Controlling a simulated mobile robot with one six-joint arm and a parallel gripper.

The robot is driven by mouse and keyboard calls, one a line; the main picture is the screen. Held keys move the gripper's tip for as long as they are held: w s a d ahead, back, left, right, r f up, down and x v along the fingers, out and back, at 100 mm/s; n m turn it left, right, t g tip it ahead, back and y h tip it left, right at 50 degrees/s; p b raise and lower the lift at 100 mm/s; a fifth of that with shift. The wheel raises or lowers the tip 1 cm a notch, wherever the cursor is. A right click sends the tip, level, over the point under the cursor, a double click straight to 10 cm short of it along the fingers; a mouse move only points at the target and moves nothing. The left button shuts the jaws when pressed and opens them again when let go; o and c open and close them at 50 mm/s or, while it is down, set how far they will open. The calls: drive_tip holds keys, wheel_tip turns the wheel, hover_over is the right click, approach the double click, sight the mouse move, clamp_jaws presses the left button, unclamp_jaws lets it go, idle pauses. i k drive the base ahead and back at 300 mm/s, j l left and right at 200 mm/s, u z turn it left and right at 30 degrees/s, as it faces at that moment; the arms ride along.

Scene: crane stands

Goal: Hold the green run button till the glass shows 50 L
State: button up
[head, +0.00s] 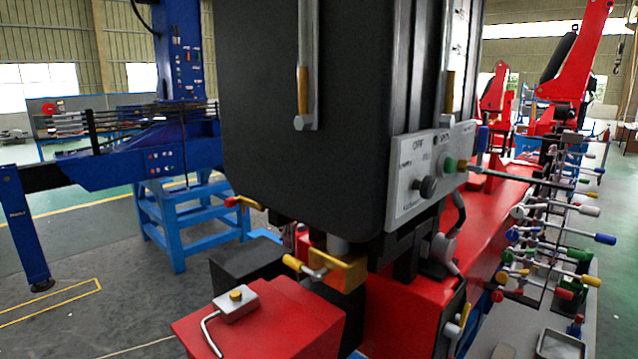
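The green run button (449,164) sits on a light grey control panel (408,203) on the right face of a large black tank (262,110). A dark round knob (426,187) is below and left of the button. One upright sight glass (304,90) is on the tank's front face, with amber liquid in its lower part. A second glass (449,92) on the right face, above the panel, also shows amber low down. Their upper ends are cut off by the frame, and I cannot read any litre marks. My gripper is not in view.
Several coloured-knob levers (562,236) stick out at the right, along the red crane body (497,205). A yellow-handled valve (347,270) is under the tank. A red box (262,325) with a bent metal handle is in front. A blue stand (190,222) is at left on open floor.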

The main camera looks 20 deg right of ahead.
sight(449, 163)
drive_tip(key=z, duration=1.25)
